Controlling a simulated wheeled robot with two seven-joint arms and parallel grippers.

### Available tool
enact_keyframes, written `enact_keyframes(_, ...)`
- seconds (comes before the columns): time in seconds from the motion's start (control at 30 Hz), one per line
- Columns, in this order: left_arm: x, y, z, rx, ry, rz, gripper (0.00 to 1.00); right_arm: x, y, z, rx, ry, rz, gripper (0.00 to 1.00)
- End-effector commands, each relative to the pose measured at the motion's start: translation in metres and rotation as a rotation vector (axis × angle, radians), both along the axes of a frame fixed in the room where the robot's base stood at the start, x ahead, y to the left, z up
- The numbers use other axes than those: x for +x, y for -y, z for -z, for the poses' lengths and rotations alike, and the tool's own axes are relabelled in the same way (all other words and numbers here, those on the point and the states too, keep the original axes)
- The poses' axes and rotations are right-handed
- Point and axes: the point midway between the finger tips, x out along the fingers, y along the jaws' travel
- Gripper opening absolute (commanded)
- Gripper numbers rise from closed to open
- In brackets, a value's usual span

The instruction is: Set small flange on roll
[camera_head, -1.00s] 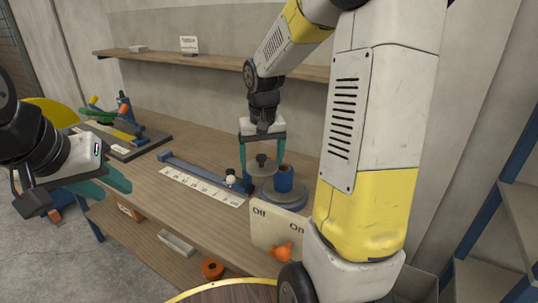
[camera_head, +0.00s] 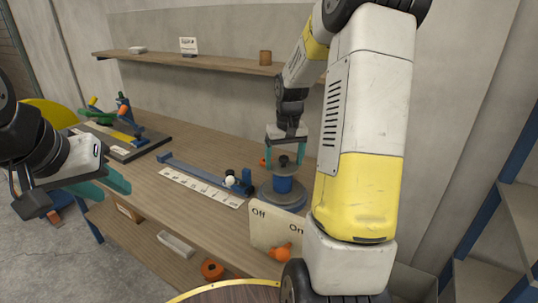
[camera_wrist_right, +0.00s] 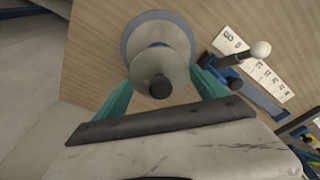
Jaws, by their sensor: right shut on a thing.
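The small flange (camera_head: 285,169), a grey disc with a dark knob, is held between the teal fingers of my right gripper (camera_head: 285,156). In the right wrist view the flange (camera_wrist_right: 155,68) lies between the fingertips, its knob towards the camera. In the head view it is right above the blue roll (camera_head: 283,185), which stands upright on a wide grey round base (camera_head: 272,200). I cannot tell whether flange and roll touch. My left gripper (camera_head: 108,188) is open and empty at the left, near the table edge.
A blue rail with a numbered ruler (camera_head: 200,187) and a white-knobbed lever (camera_head: 230,178) lies left of the roll. An On/Off sign (camera_head: 270,226) stands in front. A tool board (camera_head: 125,140) is at the back left; a shelf (camera_head: 220,62) runs behind.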

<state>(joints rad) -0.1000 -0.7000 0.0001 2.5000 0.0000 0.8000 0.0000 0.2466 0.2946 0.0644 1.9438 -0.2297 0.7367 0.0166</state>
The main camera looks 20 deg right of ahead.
Motion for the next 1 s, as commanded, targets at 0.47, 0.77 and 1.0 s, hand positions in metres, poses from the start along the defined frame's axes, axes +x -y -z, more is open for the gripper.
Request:
enact_keyframes(0.47, 0.000, 0.000, 0.000, 0.000, 0.000, 0.000, 0.36, 0.000, 0.000, 0.004, 0.000, 0.000, 0.000, 1.00)
enact_keyframes(0.77, 0.000, 0.000, 0.000, 0.000, 0.000, 0.000, 0.36, 0.000, 0.000, -0.009, -0.001, 0.003, 0.000, 1.00)
enact_keyframes(1.0, 0.000, 0.000, 0.000, 0.000, 0.000, 0.000, 0.36, -0.008, 0.000, -0.059, -0.001, 0.006, 0.000, 1.00)
